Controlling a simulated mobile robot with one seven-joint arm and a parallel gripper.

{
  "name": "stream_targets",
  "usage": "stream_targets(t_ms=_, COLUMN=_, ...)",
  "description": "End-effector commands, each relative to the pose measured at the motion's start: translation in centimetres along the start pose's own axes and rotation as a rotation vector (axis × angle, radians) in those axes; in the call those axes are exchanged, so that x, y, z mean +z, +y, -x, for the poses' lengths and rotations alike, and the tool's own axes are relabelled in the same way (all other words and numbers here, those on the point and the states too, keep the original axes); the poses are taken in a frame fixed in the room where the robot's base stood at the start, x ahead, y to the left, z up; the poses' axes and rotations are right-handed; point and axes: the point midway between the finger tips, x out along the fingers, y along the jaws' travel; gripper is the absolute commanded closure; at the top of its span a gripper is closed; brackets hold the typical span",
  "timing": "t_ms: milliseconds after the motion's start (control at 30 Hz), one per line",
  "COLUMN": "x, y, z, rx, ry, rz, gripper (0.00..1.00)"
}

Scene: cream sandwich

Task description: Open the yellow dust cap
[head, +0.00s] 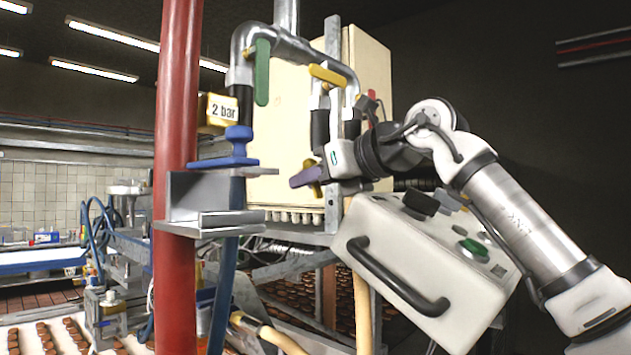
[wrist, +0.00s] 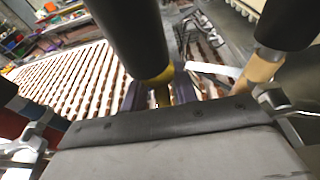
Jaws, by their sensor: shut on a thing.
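The yellow dust cap (head: 314,190) shows only in part at the lower end of a black pipe (head: 320,130), under the yellow-handled valve. In the wrist view the cap (wrist: 162,77) sits at the bottom of the black pipe (wrist: 128,35). My gripper (head: 308,177) reaches in from the right, and its purple fingers are shut on the cap. In the wrist view one finger of my gripper (wrist: 160,93) lies on each side of the yellow part. Much of the cap is hidden by the fingers and the pipe.
A yellow valve handle (head: 327,75) is above, and a green one (head: 262,72) is to the left. A blue coupling (head: 238,140) stands by the red post (head: 177,180). A white control box (head: 420,265) with a black handle is below my arm. A second pipe with a tan hose (wrist: 262,66) stands close right.

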Motion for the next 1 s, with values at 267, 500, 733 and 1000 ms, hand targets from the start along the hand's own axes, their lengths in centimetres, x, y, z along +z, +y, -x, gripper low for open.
stream_targets(t_ms=267, x=0.1, y=0.0, z=0.1, rx=-0.002, ry=-0.004, rz=0.0, gripper=0.64)
stream_targets(t_ms=500, x=-0.1, y=-0.1, z=1.6, rx=-0.004, ry=-0.003, rz=-0.001, gripper=0.64)
stream_targets(t_ms=733, x=-0.1, y=-0.1, z=6.6, rx=-0.006, ry=-0.006, rz=-0.001, gripper=0.64)
stream_targets(t_ms=1000, x=0.1, y=0.0, z=12.0, rx=-0.004, ry=-0.005, rz=-0.001, gripper=0.64)
